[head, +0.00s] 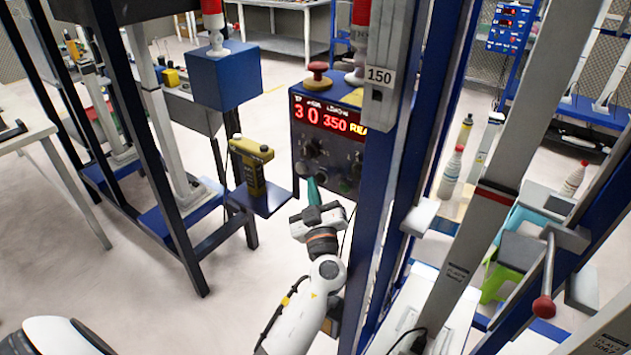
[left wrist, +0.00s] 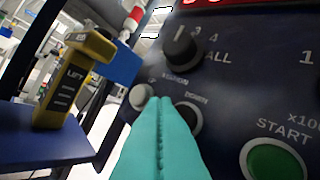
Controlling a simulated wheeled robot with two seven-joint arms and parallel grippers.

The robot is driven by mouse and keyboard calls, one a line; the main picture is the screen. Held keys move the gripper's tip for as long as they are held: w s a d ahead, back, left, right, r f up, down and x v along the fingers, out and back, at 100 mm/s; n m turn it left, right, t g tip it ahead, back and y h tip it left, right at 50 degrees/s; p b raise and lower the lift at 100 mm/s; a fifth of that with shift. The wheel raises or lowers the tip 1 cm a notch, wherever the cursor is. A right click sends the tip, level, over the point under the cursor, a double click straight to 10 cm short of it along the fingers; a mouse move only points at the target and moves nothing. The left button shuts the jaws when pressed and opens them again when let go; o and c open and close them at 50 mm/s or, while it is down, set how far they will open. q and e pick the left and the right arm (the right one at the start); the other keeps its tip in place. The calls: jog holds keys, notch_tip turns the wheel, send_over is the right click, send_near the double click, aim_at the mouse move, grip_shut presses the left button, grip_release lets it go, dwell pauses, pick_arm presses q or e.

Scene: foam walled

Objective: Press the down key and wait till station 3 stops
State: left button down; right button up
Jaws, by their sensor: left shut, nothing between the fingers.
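The blue control box (head: 310,150) stands in the middle of the head view; its lit display (head: 330,117) reads 3, 0, 350 and a partly hidden word starting "REA". In the left wrist view, the dark round down key (left wrist: 190,119) sits under the label "DOWN", partly covered by my fingers. A pale round key (left wrist: 140,97) is left of it. My left gripper (head: 312,183) is shut and empty; its teal fingertips (left wrist: 160,102) are at the panel between these keys. I cannot tell whether they touch it. Which structure is station 3 is unclear. My right gripper is not in view.
A selector knob (left wrist: 182,50) is above the keys, and a green start button (left wrist: 275,160) is at lower right. A red mushroom button (head: 318,72) tops the box. A yellow unit marked "LIFT" (head: 250,165) stands on a blue shelf. A blue post (head: 378,170) rises close right.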

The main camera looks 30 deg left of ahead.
pick_arm(q)
jog(key=shift+d+r, duration=0.35)
jog(key=shift+d, duration=0.1)
jog(key=shift+s+d+f+b, duration=0.1)
jog(key=shift+s+b, duration=0.3)
jog(key=shift+s, duration=0.8)
jog(key=shift+s+d+b, duration=0.1)
jog(key=shift+s+b, duration=0.3)
jog(key=shift+s, duration=0.8)
jog(key=shift+a, duration=0.2)
